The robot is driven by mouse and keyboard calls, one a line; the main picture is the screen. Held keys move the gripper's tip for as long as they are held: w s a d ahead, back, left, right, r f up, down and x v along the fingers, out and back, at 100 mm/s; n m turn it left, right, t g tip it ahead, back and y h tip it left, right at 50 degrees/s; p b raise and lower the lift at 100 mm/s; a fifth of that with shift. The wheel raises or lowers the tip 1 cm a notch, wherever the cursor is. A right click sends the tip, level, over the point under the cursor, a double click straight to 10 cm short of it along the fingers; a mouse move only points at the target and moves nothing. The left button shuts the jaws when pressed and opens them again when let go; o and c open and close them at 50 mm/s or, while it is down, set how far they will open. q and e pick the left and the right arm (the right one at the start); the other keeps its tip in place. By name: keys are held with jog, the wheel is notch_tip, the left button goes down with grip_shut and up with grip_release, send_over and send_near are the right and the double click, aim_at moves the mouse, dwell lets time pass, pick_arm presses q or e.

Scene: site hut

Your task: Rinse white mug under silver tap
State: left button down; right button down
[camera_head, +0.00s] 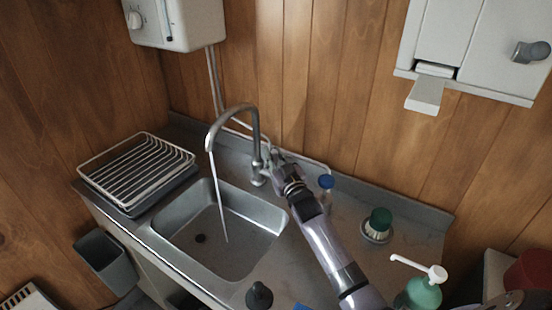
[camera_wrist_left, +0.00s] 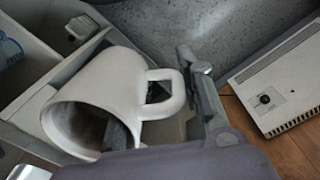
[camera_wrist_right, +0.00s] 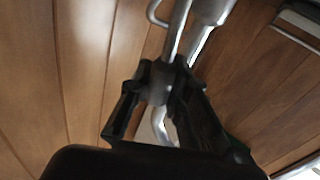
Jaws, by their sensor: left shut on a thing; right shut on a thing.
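The silver tap (camera_head: 238,112) arches over the steel sink (camera_head: 222,232), and a thin stream of water (camera_head: 218,200) falls from its spout into the basin. My right gripper (camera_head: 272,162) is at the tap's base on the right side. In the right wrist view my right gripper (camera_wrist_right: 160,95) is shut on a metal part of the tap (camera_wrist_right: 176,30). The white mug (camera_wrist_left: 105,90) shows only in the left wrist view, tilted on its side with its mouth toward the lower left. My left gripper (camera_wrist_left: 195,100) is shut on it near the handle; the exact contact is partly hidden.
A wire dish rack (camera_head: 138,165) stands left of the sink. A dark knobbed object (camera_head: 259,295) is at the front. A grey bin (camera_head: 105,262) hangs at left.

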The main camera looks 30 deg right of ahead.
jog(key=c, duration=1.5)
grip_release()
jog(key=s, duration=0.8)
jog(key=s+a+f, duration=0.1)
jog(key=s, duration=0.3)
jog(key=shift+a, duration=0.1)
